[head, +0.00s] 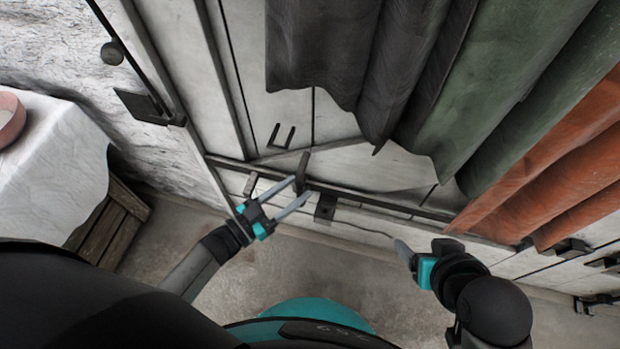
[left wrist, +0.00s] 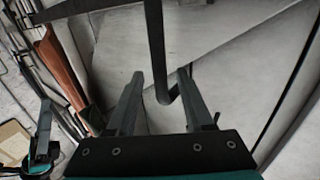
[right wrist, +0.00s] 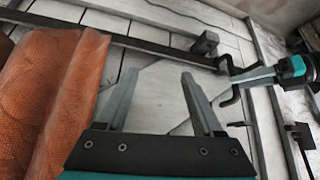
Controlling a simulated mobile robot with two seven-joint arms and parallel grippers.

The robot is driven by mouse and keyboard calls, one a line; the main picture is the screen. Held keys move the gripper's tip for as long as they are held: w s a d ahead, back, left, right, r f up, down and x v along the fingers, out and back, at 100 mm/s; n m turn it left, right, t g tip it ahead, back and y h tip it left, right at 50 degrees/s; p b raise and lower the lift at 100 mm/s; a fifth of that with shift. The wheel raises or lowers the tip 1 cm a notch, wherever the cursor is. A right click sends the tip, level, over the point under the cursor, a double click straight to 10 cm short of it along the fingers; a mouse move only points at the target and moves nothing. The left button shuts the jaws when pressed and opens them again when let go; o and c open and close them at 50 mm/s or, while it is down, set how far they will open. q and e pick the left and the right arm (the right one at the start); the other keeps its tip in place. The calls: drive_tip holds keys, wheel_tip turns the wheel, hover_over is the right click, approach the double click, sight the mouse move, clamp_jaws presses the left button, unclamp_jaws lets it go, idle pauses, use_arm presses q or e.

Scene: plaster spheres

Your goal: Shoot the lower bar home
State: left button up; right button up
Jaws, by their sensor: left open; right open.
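The lower bar (head: 390,206) is a long dark bar running across the pale plank door, with an upright dark handle (head: 302,168) on it. My left gripper (head: 304,187) is open at this handle. In the left wrist view the handle (left wrist: 156,45) comes down between the spread fingers, with its bent lower end near the right finger; I cannot tell if they touch. My right gripper (head: 403,249) is open and empty, low and to the right of the handle. In the right wrist view the bar (right wrist: 110,38) crosses the top left.
Black, green and orange curtains (head: 500,80) hang over the door's upper right. A dark block (head: 325,207) sits by the bar. A U-shaped fitting (head: 281,136) is above it. A white-draped table (head: 60,150) and wooden crate (head: 115,222) stand left.

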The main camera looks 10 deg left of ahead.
use_arm(q)
drive_tip(key=x, duration=0.3)
drive_tip(key=shift+w+b, duration=0.1)
drive_tip(key=shift+b, duration=0.25)
drive_tip(key=shift+x, duration=0.95)
use_arm(e)
drive_tip(key=shift+w+a+f+t+y, duration=0.1)
drive_tip(key=shift+w+a+t+y, duration=0.25)
drive_tip(key=shift+w+a+t, duration=0.4)
drive_tip(key=shift+w+a+t+y, duration=0.4)
drive_tip(key=shift+a+t, duration=0.15)
drive_tip(key=shift+a, duration=0.3)
use_arm(q)
clamp_jaws()
drive_tip(key=shift+d, duration=0.1)
